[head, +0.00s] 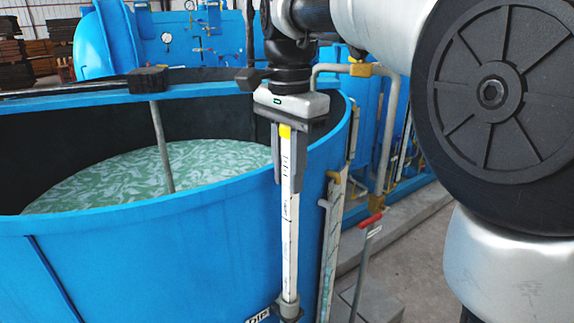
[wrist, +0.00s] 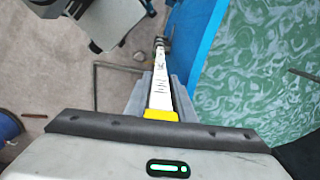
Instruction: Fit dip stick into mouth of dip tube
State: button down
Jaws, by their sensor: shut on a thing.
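The dip stick (head: 289,235) is a long white marked stick with a yellow top, hanging nearly upright outside the blue tank wall. My gripper (head: 288,172) points down and is shut on its upper part. The wrist view also shows the dip stick (wrist: 160,90) between the fingers of my gripper (wrist: 158,100), running away to its lower end. In the head view, that end meets a dark collar (head: 289,308) at the bottom edge, apparently the dip tube's mouth. I cannot tell whether the tip is inside it or just above it. The tube below is out of view.
The open blue tank (head: 130,245) holds green-white liquid (head: 100,185), with a grey rod (head: 162,145) standing in it. A partly visible "DIP" label (head: 258,316) is beside the collar. Pipes and a red-handled valve (head: 370,221) stand to the right.

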aim_at(289, 218)
jog(key=shift+f+b, duration=3.4)
jog(key=shift+f, duration=1.8)
jog(key=shift+r, duration=0.15)
jog(key=shift+r+p, duration=5.55)
jog(key=shift+r, duration=0.25)
